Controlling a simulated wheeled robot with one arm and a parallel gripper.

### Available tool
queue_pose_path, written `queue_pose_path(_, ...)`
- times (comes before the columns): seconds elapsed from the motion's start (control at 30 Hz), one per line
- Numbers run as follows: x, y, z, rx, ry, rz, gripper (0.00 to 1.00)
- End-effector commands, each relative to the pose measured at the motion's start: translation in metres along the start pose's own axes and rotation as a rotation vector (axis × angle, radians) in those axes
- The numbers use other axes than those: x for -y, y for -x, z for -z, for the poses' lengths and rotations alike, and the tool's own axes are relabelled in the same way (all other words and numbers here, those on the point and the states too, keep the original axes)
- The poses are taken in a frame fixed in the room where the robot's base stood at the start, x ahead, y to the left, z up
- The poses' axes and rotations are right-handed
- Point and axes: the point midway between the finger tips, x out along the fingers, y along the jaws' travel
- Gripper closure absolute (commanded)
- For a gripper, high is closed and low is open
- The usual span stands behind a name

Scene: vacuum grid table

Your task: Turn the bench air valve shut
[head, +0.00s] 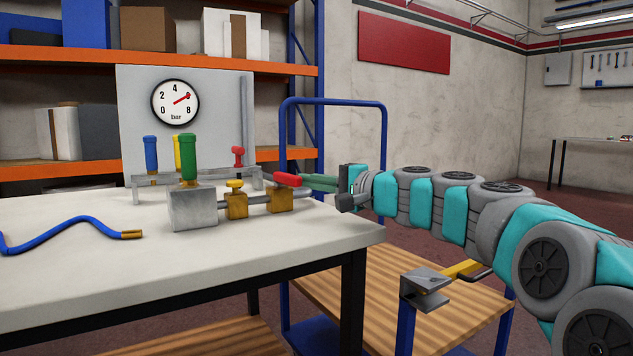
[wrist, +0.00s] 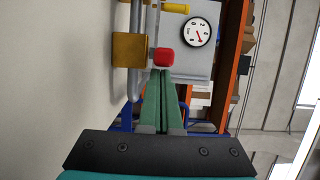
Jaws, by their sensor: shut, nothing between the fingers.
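The bench air valve has a red lever handle (head: 287,180) on a brass body (head: 280,202), near the right end of the bench. The handle seems to lie roughly along the pipe. In the wrist view the handle (wrist: 164,57) shows nearly end-on, just past the fingertips, with the brass body (wrist: 129,50) to its left. My gripper (head: 306,181) points left at the handle's right end. Its green fingers (wrist: 162,73) are shut together and empty. I cannot tell whether the tips touch the handle. The gauge (head: 175,102) needle points right, between 4 and 8.
A yellow-knobbed fitting (head: 236,203) and a metal block (head: 192,208) sit left of the valve on the pale bench (head: 200,260). Green (head: 188,160) and blue (head: 151,155) handles stand behind. A blue hose (head: 80,222) lies at left. A blue-framed cart (head: 384,140) stands right.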

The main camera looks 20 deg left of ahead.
Motion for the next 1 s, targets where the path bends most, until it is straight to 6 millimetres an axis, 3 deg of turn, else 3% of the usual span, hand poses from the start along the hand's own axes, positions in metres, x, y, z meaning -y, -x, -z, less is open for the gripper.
queue_pose_path(1.0, 0.000, -0.003, -0.018, -0.127, 0.001, -0.001, 1.00)
